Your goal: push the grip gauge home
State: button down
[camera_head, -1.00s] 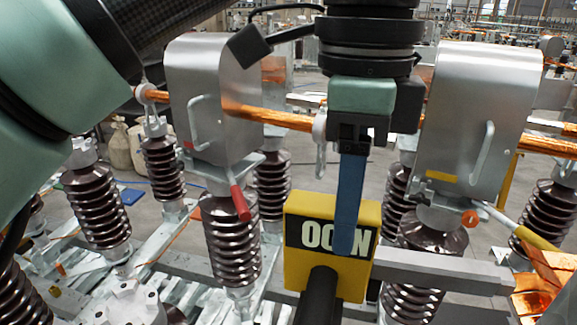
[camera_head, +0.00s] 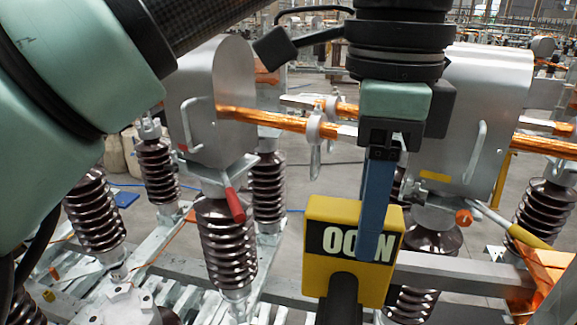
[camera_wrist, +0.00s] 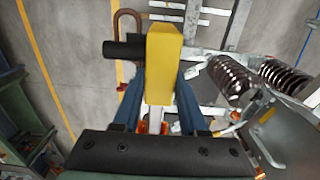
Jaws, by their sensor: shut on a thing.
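My gripper (camera_head: 371,250) is shut on the yellow block. In the head view one blue finger lies across the label; in the wrist view blue fingers flank the block. The block hangs in front of a grey beam (camera_head: 455,272). Whether it touches the beam, and what lies behind it, I cannot tell.
Grey metal housings stand left (camera_head: 210,105) and right (camera_head: 475,120) of my gripper, the right one close. A copper bar (camera_head: 265,118) runs from the left housing toward it. Brown ribbed insulators (camera_head: 228,245) stand below. A red-handled lever (camera_head: 234,204) hangs at the left housing.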

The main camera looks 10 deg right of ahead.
aim_at(465, 265)
jog(key=shift+s+d, duration=0.3)
jog(key=shift+d, duration=0.45)
jog(key=shift+s+d, duration=0.3)
jog(key=shift+d, duration=0.4)
jog(key=shift+s+d, duration=0.2)
jog(key=shift+d, duration=0.4)
jog(key=shift+s+d, duration=0.1)
jog(key=shift+d, duration=0.05)
jog(key=shift+s+d, duration=0.15)
jog(key=shift+d, duration=0.3)
jog(key=shift+s+d, duration=0.25)
jog(key=shift+d, duration=0.35)
jog(key=shift+s+d, duration=0.3)
jog(key=shift+d, duration=0.3)
jog(key=shift+s+d, duration=0.25)
jog(key=shift+d, duration=0.35)
jog(key=shift+c, duration=1.8)
grip_release()
jog(key=shift+s, duration=0.1)
